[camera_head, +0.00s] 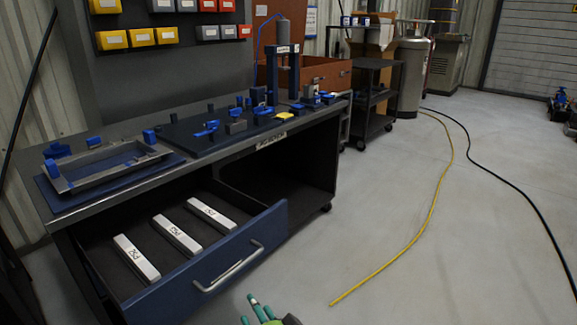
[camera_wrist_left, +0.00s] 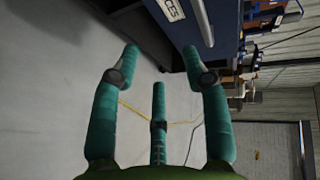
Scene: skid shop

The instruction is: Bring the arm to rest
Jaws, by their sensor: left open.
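My left gripper (camera_head: 262,312) shows at the bottom edge of the head view, in front of the open drawer and low over the floor. In the left wrist view the left gripper (camera_wrist_left: 160,75) has its teal fingers spread apart with nothing between them. It is open and empty. Most of the left arm is out of the head view. My right gripper shows in neither view.
The blue drawer (camera_head: 210,275) of the workbench (camera_head: 225,150) stands pulled out with three white labelled blocks (camera_head: 178,236) inside. The bench top carries a metal tray frame (camera_head: 75,181) and blue-handled fixtures. A yellow hose (camera_head: 415,238) and black cable (camera_head: 505,180) cross the open floor.

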